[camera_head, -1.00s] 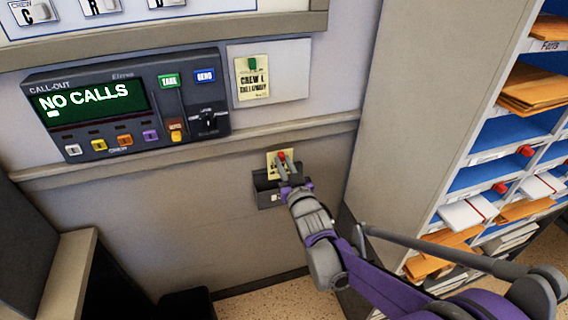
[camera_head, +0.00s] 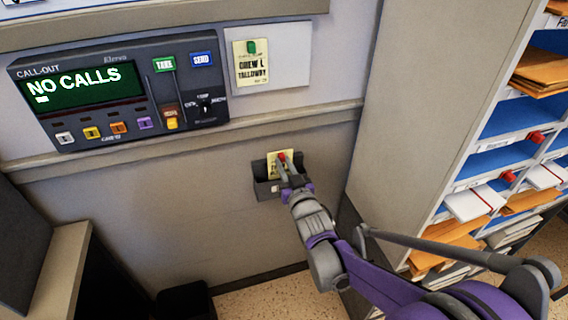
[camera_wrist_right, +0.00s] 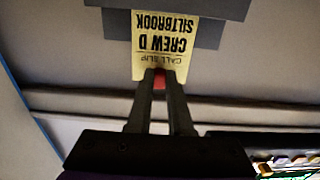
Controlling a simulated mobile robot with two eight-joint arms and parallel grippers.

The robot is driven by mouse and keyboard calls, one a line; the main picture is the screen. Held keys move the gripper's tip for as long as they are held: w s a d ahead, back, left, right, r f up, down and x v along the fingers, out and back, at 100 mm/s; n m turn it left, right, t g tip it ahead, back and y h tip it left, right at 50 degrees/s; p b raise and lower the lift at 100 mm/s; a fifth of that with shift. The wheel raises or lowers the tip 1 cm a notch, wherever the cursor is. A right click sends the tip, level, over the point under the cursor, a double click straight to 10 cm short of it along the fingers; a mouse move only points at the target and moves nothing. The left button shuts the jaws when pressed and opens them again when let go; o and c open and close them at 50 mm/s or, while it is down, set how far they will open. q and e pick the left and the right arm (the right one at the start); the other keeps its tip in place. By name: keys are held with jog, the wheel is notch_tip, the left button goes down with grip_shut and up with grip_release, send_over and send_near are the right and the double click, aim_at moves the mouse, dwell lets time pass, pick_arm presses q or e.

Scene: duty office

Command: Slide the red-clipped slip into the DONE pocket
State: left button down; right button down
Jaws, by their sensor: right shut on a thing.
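The yellow call slip (camera_head: 272,168) with its red clip (camera_head: 282,157) stands upright, its lower part inside the small dark grey wall pocket (camera_head: 266,190). In the right wrist view the slip (camera_wrist_right: 165,42) reads "CREW D SILTBROOK", upside down, and its far end is hidden behind the pocket's dark front (camera_wrist_right: 200,8). My right gripper (camera_head: 287,168) is shut on the red clip; the clip (camera_wrist_right: 159,82) shows between its fingertips in the wrist view. No DONE lettering is readable on the pocket. My left gripper is out of view.
A call-out panel (camera_head: 120,95) reading "NO CALLS" is on the wall above left. A white board (camera_head: 290,65) with a green-clipped slip (camera_head: 250,62) hangs above the pocket, over a wall rail (camera_head: 200,140). A pigeonhole cabinet (camera_head: 400,130) with orange envelopes stands at right.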

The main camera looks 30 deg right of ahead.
jog(key=shift+f+b, duration=1.3)
jog(key=shift+f, duration=0.8)
jog(key=c, duration=0.8)
grip_release()
jog(key=shift+o, duration=0.2)
